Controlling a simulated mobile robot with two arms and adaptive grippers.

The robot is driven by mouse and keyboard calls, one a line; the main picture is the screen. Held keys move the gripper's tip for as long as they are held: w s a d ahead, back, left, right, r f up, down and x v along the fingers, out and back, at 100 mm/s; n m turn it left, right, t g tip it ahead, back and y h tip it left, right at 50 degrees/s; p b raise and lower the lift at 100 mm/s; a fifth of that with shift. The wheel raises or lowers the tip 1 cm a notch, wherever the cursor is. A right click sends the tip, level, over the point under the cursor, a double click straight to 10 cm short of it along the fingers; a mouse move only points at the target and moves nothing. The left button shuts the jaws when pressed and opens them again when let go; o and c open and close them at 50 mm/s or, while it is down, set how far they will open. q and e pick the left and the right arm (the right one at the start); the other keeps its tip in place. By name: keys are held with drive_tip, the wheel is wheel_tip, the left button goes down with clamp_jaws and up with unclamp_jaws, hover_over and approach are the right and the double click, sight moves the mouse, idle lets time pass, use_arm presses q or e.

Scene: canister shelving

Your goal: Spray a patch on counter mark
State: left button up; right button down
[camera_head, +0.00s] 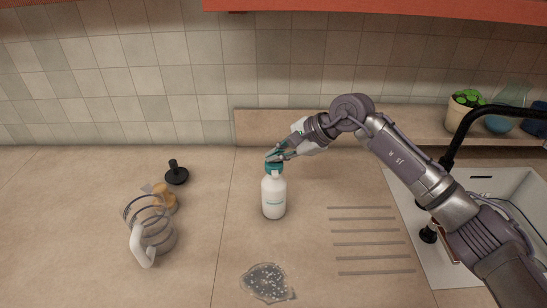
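A white spray bottle (274,196) with a teal head stands upright on the counter (190,262) near the middle of the head view. A grey, speckled mark (268,282) lies on the counter in front of the bottle, near the bottom edge. My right gripper (277,156) reaches in from the right and is at the bottle's teal head. Its fingers overlap the head, and I cannot tell whether they are closed on it. My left gripper is not in view.
A glass pitcher (150,235) with a white handle, a wooden item (164,200) and a black tamper-like object (176,175) stand at the left. Grooves (370,244) and a sink (500,190) with a black faucet lie at the right. A potted plant (463,108) sits on the back ledge.

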drive_tip(key=shift+f, duration=0.35)
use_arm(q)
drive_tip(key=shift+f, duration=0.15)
use_arm(e)
drive_tip(key=shift+r, duration=0.1)
drive_tip(key=shift+w+r+p, duration=0.15)
drive_tip(key=shift+r+p, duration=0.9)
drive_tip(key=shift+r, duration=2.2)
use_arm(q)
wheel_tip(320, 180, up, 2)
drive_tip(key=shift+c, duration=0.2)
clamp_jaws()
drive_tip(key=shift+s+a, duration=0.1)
